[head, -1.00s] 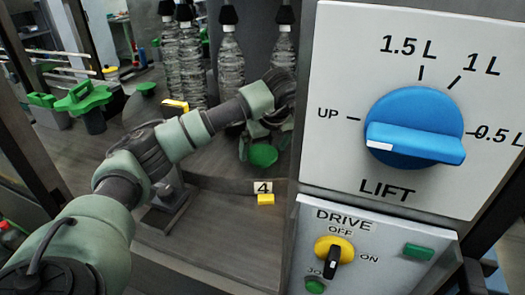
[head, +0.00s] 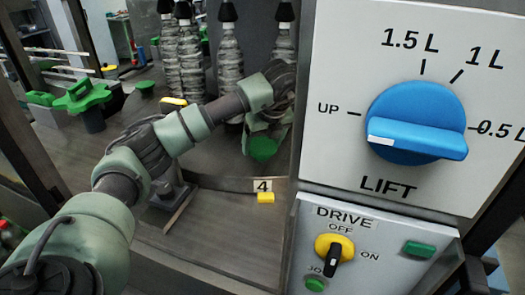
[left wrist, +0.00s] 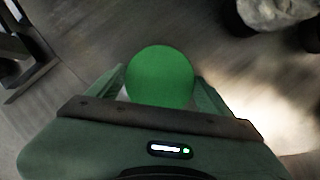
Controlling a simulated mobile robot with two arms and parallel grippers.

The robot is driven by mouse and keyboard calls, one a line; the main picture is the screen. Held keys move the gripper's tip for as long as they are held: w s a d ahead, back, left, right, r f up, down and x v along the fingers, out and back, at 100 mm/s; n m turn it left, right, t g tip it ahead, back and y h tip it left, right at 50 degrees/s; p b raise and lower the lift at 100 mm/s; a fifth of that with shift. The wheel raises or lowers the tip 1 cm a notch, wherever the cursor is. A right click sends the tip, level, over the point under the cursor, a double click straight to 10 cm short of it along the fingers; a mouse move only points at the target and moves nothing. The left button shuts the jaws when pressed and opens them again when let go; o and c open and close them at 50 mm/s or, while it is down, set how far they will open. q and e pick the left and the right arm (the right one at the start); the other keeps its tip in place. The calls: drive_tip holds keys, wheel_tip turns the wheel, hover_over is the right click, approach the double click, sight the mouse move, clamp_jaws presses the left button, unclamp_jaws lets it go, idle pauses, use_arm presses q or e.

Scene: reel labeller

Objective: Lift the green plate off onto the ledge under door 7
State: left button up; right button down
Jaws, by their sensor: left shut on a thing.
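The ledge under door 7 cannot be made out. My right gripper is in neither view.
Clear bottles (head: 230,65) stand under black heads behind my arm. A "4" label (head: 262,185) with a yellow block (head: 265,198) marks the deck edge. The control panel (head: 335,90) with a blue LIFT knob (head: 417,122) blocks the right. Green star-shaped parts (head: 85,97) stand at left.

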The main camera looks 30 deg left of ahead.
use_arm(q)
wheel_tip(320, 180, up, 9)
drive_tip(key=shift+f+b, duration=0.2)
drive_tip(key=shift+b, duration=0.3)
wheel_tip(320, 180, up, 7)
drive_tip(key=p, duration=0.6)
hover_over(263, 146)
drive_tip(key=shift+s+f, duration=0.15)
drive_tip(key=shift+f, duration=0.1)
